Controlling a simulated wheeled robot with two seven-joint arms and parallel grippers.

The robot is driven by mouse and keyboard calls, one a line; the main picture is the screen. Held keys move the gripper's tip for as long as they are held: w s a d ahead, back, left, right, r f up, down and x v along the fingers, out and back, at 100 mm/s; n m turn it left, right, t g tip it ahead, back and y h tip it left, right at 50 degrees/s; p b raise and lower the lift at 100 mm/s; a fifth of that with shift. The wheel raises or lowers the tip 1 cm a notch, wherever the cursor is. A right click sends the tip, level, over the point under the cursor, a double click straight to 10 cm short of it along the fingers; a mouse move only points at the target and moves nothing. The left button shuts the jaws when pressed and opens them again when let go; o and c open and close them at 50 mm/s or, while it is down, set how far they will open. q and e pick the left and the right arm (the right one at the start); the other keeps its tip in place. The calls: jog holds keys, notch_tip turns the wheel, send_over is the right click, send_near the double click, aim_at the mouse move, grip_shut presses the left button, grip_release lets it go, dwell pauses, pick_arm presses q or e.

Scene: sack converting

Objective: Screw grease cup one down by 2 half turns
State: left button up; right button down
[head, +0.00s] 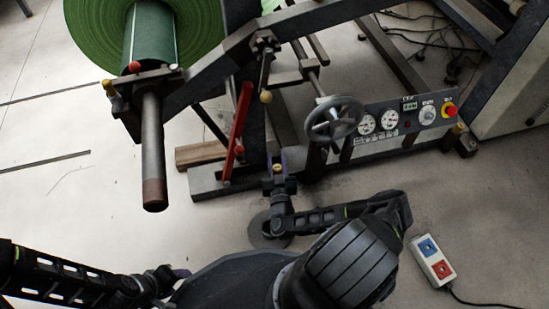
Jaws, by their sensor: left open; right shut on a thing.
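My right gripper (277,160) is at the low front beam of the machine, just right of the red lever. It is shut on a small brass-coloured thing, which looks like a grease cup (277,168); the fingers hide most of it. I cannot read any number on it. Another small brass-coloured cup (109,86) sits by the shaft bearing at the upper left, and one more (457,129) is on the frame at the right. My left gripper (180,273) is open and empty, low over the floor at the lower left, well away from the machine.
The red lever (238,130) stands close to my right gripper. A grey handwheel (333,118) and a gauge panel (405,122) are to the right. A steel shaft (153,150) with a green roll (150,40) juts forward. A pendant box (433,260) lies on the floor.

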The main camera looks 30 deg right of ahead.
jog(key=shift+s+d+m+g+h, duration=0.1)
jog(key=shift+m+g+h, duration=0.45)
jog(key=shift+h, duration=0.15)
jog(key=shift+s+d+m+g+h, duration=0.1)
jog(key=shift+m+g+h, duration=0.4)
jog(key=shift+h, duration=0.2)
jog(key=c, duration=1.1)
grip_release()
jog(key=shift+o, duration=0.2)
